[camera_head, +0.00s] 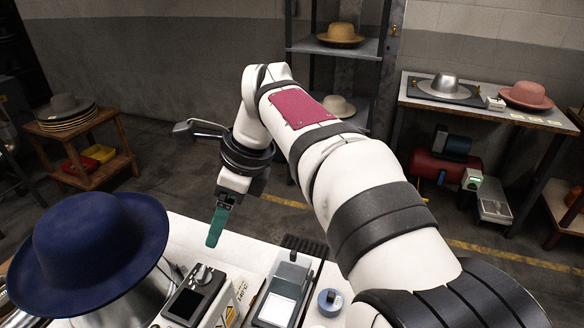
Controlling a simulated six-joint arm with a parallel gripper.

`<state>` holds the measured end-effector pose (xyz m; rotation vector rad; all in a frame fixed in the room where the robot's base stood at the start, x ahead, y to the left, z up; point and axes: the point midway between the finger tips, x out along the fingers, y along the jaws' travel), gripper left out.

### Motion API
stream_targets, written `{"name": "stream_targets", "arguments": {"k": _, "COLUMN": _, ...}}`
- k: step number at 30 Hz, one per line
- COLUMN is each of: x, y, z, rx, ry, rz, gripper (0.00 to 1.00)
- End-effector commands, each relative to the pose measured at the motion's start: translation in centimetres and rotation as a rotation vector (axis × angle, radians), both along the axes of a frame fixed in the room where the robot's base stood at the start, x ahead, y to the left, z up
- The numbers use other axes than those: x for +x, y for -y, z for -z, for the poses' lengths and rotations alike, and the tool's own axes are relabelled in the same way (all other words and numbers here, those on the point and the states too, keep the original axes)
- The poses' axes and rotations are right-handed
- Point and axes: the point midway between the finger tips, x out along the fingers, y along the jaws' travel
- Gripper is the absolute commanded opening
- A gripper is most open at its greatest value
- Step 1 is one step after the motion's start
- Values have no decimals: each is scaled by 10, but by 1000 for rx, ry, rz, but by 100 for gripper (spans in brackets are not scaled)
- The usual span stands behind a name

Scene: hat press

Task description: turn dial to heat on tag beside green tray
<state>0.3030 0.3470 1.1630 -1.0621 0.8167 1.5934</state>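A dark control box (186,302) with a small screen stands on the white worktop at the lower middle. A silver knob (202,274) sits on its top, and it looks like the dial; its setting cannot be read. My gripper (214,240), with teal fingers, points down above the far side of the worktop, beyond and slightly right of the knob and apart from it. The fingers are seen edge-on, so any gap between them is hidden.
A blue hat (90,245) on a metal form fills the lower left. A grey device (283,290) with a pale screen and a blue-grey roll (330,301) lie right of the control box. Red (78,166) and yellow (99,153) trays are on a wooden stand at left.

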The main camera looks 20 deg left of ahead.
Motion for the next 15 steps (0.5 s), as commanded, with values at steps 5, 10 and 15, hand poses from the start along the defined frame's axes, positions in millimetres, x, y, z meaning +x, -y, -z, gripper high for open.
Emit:
{"name": "stream_targets", "arguments": {"k": 5, "x": -5, "y": -14, "z": 37, "rx": -3, "ry": -4, "rz": -1, "gripper": 72}}
{"name": "stream_targets", "arguments": {"k": 10, "x": -10, "y": -33, "z": 86, "rx": -3, "ry": -4, "rz": 0, "gripper": 72}}
{"name": "stream_targets", "arguments": {"k": 15, "x": -13, "y": -47, "z": 122, "rx": 0, "ry": 0, "rz": 1, "gripper": 72}}
